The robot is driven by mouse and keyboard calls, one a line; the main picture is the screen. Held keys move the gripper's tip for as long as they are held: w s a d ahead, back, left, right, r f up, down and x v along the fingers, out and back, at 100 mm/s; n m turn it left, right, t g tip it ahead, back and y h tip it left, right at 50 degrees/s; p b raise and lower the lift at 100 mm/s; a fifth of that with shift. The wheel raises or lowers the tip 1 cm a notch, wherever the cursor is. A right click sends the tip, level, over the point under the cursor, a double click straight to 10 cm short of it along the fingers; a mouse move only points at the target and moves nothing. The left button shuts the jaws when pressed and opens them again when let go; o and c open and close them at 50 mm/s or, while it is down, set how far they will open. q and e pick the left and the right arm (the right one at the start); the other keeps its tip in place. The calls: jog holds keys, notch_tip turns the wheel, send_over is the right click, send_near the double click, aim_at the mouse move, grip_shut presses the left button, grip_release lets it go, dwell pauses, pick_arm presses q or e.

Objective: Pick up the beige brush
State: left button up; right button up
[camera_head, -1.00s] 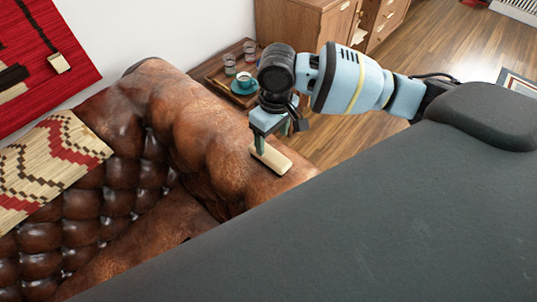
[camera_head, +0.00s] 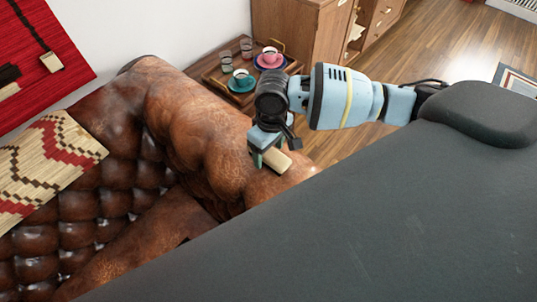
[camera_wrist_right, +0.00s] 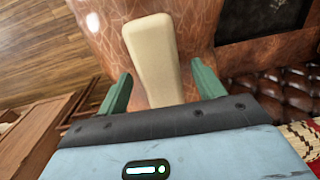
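The beige brush (camera_head: 277,159) lies on the arm of the brown leather sofa (camera_head: 195,120) in the head view. In the right wrist view the brush (camera_wrist_right: 152,58) runs up between the two green fingers, with a gap on each side. My right gripper (camera_head: 268,160) is open around the near part of the brush, and its body hides the brush's near end (camera_wrist_right: 160,92). No finger visibly touches the brush. My left gripper is not in view.
A wooden side table (camera_head: 217,76) behind the sofa arm holds a teal cup (camera_head: 241,78), a pink cup and saucer (camera_head: 270,58) and glasses. A wooden cabinet (camera_head: 300,35) stands behind. A patterned throw (camera_head: 45,165) covers part of the sofa.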

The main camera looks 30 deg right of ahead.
aim_at(268, 152)
jog(key=c, duration=1)
jog(key=shift+r, duration=0.1)
jog(key=shift+r, duration=0.6)
jog(key=shift+c, duration=0.2)
notch_tip(268, 152, up, 2)
jog(key=shift+r, duration=0.15)
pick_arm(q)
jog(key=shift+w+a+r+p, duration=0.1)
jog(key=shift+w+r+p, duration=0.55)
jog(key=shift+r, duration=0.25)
pick_arm(e)
jog(key=s+a+r, duration=0.1)
jog(key=s+a, duration=0.8)
jog(key=a, duration=0.4)
jog(key=shift+r, duration=0.15)
jog(key=shift+s+a, duration=0.1)
